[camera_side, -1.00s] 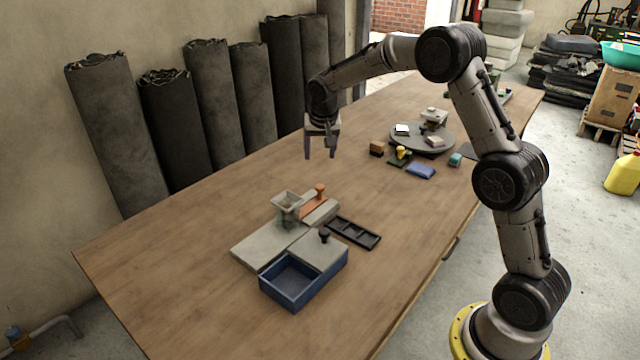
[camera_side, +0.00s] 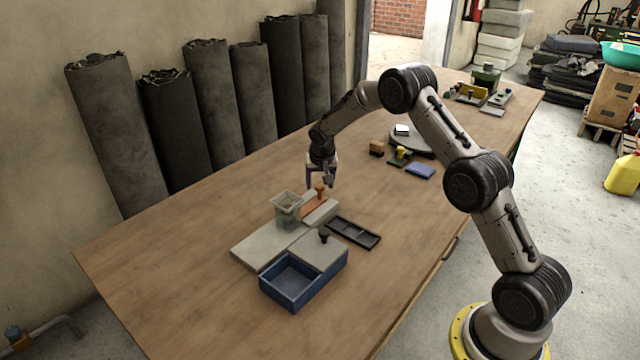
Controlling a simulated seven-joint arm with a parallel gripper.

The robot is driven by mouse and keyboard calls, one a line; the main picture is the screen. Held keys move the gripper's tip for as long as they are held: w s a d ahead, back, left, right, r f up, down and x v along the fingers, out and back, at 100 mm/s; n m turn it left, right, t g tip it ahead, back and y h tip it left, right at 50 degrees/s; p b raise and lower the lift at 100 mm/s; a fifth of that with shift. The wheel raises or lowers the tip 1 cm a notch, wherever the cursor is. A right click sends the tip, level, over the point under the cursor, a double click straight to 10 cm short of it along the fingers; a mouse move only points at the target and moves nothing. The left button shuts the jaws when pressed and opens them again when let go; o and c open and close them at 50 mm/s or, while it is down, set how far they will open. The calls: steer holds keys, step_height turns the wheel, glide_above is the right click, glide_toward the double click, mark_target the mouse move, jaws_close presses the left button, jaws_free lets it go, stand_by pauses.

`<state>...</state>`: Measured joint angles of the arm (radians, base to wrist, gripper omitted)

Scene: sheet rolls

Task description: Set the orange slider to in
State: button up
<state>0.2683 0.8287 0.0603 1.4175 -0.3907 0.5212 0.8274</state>
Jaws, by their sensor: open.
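The orange slider (camera_side: 313,203) is a flat orange strip with an upright knob (camera_side: 320,191) near its far right end. It lies in a grey block (camera_side: 322,214) behind the grey hopper (camera_side: 287,206). My gripper (camera_side: 320,186) points down with its fingers apart, at the knob in the picture. Whether the fingers touch the knob cannot be told from this view. The hopper hides the near left end of the slider.
A blue open box (camera_side: 292,283) stands in front, beside a grey slab with a black knob (camera_side: 324,236). A black divided tray (camera_side: 353,233) lies to the right. Farther back are a round grey turntable (camera_side: 425,150) and small blocks. The left table is clear.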

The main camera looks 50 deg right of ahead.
steer(key=shift+w+d+f, duration=0.1)
steer(key=shift+f, duration=0.1)
jaws_close()
stand_by(0.3)
stand_by(1.1)
